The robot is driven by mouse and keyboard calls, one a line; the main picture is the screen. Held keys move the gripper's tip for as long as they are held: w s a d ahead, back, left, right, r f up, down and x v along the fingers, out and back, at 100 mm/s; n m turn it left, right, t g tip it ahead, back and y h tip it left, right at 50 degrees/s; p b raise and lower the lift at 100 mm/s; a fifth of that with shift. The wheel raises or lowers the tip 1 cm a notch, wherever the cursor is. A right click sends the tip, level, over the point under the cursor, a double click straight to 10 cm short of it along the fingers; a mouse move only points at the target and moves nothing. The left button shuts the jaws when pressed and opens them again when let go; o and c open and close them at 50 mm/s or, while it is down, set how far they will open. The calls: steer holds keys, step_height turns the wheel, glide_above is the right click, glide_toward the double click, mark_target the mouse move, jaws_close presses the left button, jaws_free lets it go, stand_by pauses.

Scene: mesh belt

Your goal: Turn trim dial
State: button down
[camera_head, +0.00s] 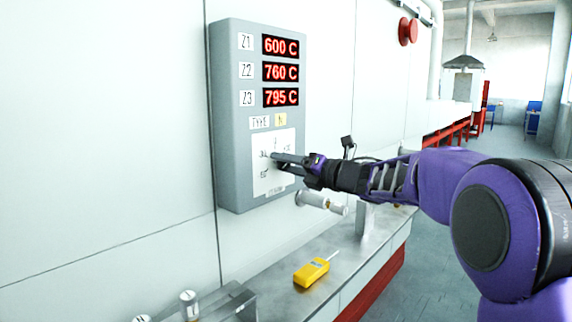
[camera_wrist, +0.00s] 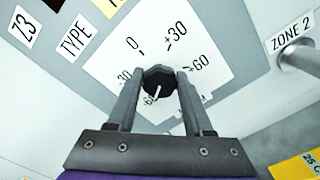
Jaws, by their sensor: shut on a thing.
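The trim dial (camera_wrist: 158,79) is a small dark faceted knob with a pale pointer line, set on a white scale plate (camera_wrist: 112,72) marked 0, +30, +60 and negative values. In the wrist view the pointer line points down and slightly left, towards the lower end of the scale. My gripper (camera_wrist: 160,88) is shut on the dial, one finger on each side of it. In the head view my gripper (camera_head: 277,161) reaches in from the right to the plate (camera_head: 268,180) and hides the dial.
The grey panel (camera_head: 228,110) carries red displays (camera_head: 280,72) reading 600 C, 760 C and 795 C. Below it, a metal ledge (camera_head: 270,290) holds a yellow handheld device (camera_head: 312,272). A pale cylindrical fitting (camera_head: 320,202) sticks out below my gripper. A red round button (camera_head: 408,31) is higher right.

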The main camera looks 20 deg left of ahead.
steer(key=shift+c, duration=1.5)
jaws_free()
steer(key=v, duration=1.7)
steer(key=shift+d, duration=0.25)
steer(key=shift+s, duration=0.15)
